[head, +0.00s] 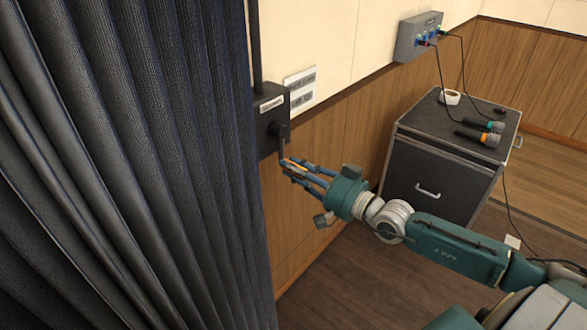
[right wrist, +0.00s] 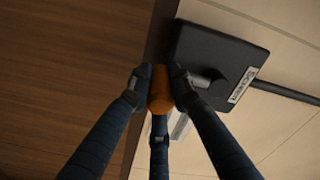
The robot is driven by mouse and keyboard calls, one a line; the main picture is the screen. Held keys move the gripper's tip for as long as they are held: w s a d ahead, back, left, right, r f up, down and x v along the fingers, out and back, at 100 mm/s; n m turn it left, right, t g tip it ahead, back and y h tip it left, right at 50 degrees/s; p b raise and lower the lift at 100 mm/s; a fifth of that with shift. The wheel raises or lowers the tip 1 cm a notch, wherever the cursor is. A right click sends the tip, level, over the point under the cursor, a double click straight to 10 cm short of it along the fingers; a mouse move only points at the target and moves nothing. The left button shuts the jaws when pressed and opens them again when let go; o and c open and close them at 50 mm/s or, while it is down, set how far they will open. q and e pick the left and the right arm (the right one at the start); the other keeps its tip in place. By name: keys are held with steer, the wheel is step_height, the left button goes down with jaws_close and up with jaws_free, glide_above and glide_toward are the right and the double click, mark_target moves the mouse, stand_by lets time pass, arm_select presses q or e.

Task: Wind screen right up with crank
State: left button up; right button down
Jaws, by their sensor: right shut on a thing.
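The crank's black gearbox (head: 271,120) is fixed to the wall beside the dark curtain, with a label on its front. It also shows in the right wrist view (right wrist: 222,57). The crank arm (head: 281,144) hangs down from the hub, and its orange handle (right wrist: 160,88) shows in the right wrist view. My right gripper (head: 287,166) is shut on that handle, with its fingers around it below the gearbox. The screen itself is not in view. My left gripper is not in view.
The dark pleated curtain (head: 120,160) hangs close at the left of the crank. A black case (head: 440,165) at the right carries two microphones (head: 484,131) and a cup (head: 449,97). A grey wall box (head: 418,37) has cables hanging from it. Floor shows between case and curtain.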

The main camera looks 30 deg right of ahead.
steer(key=shift+d+f, duration=0.1)
steer(key=shift+f, duration=0.1)
steer(key=c, duration=1.6)
jaws_free()
steer(key=shift+d, duration=0.1)
steer(key=shift+o, duration=0.2)
steer(key=shift+s, duration=0.25)
steer(key=v, duration=1.1)
steer(key=shift+s+d, duration=0.15)
steer(key=shift+s, duration=0.05)
steer(key=shift+r, duration=0.1)
